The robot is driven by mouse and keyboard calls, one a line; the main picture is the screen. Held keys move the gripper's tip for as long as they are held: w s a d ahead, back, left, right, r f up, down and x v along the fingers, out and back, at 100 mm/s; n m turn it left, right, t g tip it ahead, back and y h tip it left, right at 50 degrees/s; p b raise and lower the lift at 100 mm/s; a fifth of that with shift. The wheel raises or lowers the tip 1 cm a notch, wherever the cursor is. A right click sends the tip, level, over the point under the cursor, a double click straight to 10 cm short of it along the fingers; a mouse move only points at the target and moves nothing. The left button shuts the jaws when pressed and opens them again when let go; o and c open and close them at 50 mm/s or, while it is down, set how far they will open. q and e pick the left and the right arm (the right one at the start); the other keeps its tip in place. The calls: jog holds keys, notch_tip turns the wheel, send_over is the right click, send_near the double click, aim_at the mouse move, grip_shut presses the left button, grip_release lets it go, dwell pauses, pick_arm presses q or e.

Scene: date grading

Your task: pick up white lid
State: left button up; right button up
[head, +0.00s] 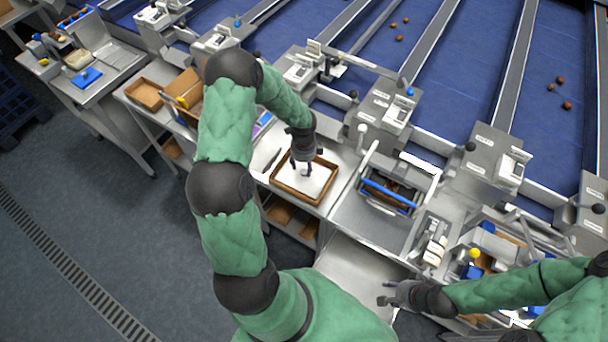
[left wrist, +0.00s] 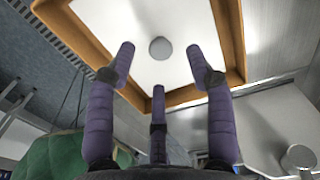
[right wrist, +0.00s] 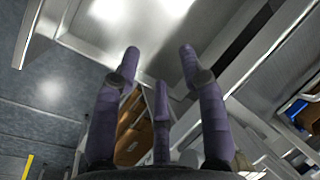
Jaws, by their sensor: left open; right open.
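The white lid (left wrist: 195,65) is a flat white panel with a round grey knob (left wrist: 160,48), framed by a brown wooden tray (left wrist: 228,30). In the head view the white lid (head: 313,185) lies inside the brown tray (head: 285,190) on the steel bench. My left gripper (head: 302,170) hangs over it, fingers pointing down. In the left wrist view the spread fingers of my left gripper (left wrist: 165,70) are open and empty, with the knob between and beyond their tips. My right gripper (head: 386,292) is open and empty over a bare steel surface; its fingers (right wrist: 160,70) show in the right wrist view.
A metal box with a blue handle bar (head: 388,195) stands right of the tray. Brown boxes (head: 183,92) stand to its left. Grey machine units (head: 385,105) line the back, along a blue surface with several dates. Bare steel (head: 355,270) lies in front.

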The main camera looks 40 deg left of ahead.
aim_at(304, 172)
pick_arm(q)
notch_tip(304, 172, down, 4)
jog(key=shift+w+f, duration=0.1)
jog(key=shift+f, duration=0.1)
jog(key=c, duration=1.1)
